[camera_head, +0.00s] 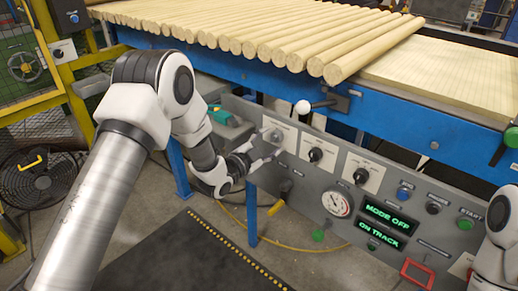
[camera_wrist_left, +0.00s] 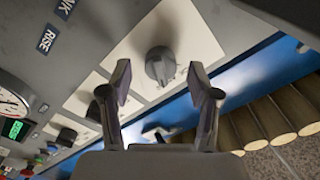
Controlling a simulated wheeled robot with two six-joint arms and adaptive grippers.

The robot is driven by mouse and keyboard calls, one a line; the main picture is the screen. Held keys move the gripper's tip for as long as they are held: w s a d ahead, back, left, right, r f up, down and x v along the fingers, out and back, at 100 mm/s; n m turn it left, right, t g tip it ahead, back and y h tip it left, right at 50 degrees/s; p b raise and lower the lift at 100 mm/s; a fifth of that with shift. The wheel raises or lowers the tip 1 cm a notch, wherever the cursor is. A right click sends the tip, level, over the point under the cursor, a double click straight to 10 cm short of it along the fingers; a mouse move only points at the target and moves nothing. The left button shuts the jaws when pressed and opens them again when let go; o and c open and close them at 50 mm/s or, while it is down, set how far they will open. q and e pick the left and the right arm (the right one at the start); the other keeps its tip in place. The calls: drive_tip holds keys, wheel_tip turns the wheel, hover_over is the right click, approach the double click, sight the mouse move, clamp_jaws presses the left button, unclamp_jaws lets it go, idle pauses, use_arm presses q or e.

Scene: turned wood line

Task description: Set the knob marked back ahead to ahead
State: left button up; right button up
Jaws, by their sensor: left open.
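A grey control panel (camera_head: 305,178) carries a row of white plates with dark knobs. The leftmost knob (camera_head: 276,136) sits on its plate just ahead of my left gripper (camera_head: 264,152). In the left wrist view this round grey knob (camera_wrist_left: 160,66) shows between and beyond the two open fingers, and the jaws hold nothing. I cannot tell contact. A middle knob (camera_head: 316,155) and a right knob (camera_head: 361,176) follow along the row. The plate labels are too small or blurred to read, so I cannot tell which says back ahead. My right gripper is out of view.
Long wooden rods (camera_head: 260,35) lie on the blue-framed line above the panel. A white-ball lever (camera_head: 302,107) stands out near the knobs. A black mat (camera_head: 185,255) covers the floor.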

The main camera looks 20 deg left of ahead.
use_arm(q)
drive_tip(key=v, duration=1)
drive_tip(key=shift+s, duration=0.35)
drive_tip(key=shift+a+r, duration=0.1)
drive_tip(key=shift+a, duration=0.05)
drive_tip(key=s+d+f+g, duration=0.2)
drive_tip(key=s+f, duration=0.1)
drive_tip(key=f, duration=0.3)
drive_tip(key=s+d+f+g, duration=0.1)
drive_tip(key=s+f+g, duration=0.15)
drive_tip(key=f, duration=0.35)
drive_tip(key=s+f+n+g+y, duration=0.4)
drive_tip(key=s+f+n+g, duration=0.3)
drive_tip(key=s+f, duration=1.1)
drive_tip(key=s+a+n+g+y, duration=0.25)
drive_tip(key=s+n+g, duration=0.35)
drive_tip(key=s, duration=0.5)
wheel_tip(320, 180, up, 18)
drive_tip(key=p, duration=1.7)
drive_tip(key=shift+a+f, duration=0.15)
drive_tip(key=shift+a, duration=0.2)
